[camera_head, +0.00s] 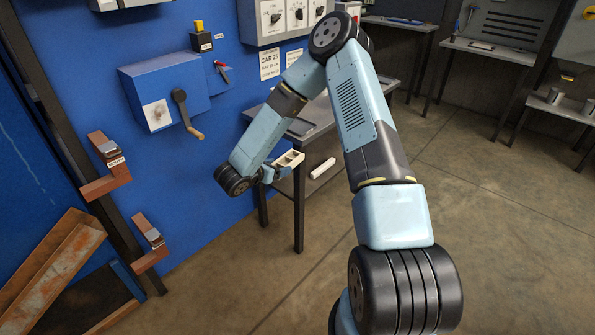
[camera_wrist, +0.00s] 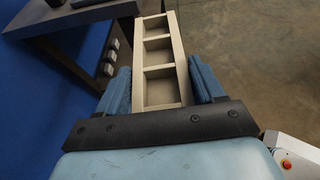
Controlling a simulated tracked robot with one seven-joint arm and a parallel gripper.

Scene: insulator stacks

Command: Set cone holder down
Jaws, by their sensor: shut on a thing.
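The cone holder (camera_wrist: 158,60) is a beige, open-topped box with a row of square compartments. In the wrist view it sits between the two blue fingers of my gripper (camera_wrist: 162,90), which is shut on its sides. The compartments that show look empty. In the head view the cone holder (camera_head: 290,158) is small and pale, held by my gripper (camera_head: 277,168) beside the near edge of the dark table (camera_head: 298,128). I cannot tell whether it touches the table; in the wrist view the table's edge (camera_wrist: 75,16) lies to the left of the holder.
A blue box with a crank (camera_head: 165,90) is on the blue wall to the left. A white bar-like object (camera_head: 322,168) shows below the table top. Reddish brackets (camera_head: 105,165) stick out at the far left. Open concrete floor (camera_head: 480,180) lies to the right.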

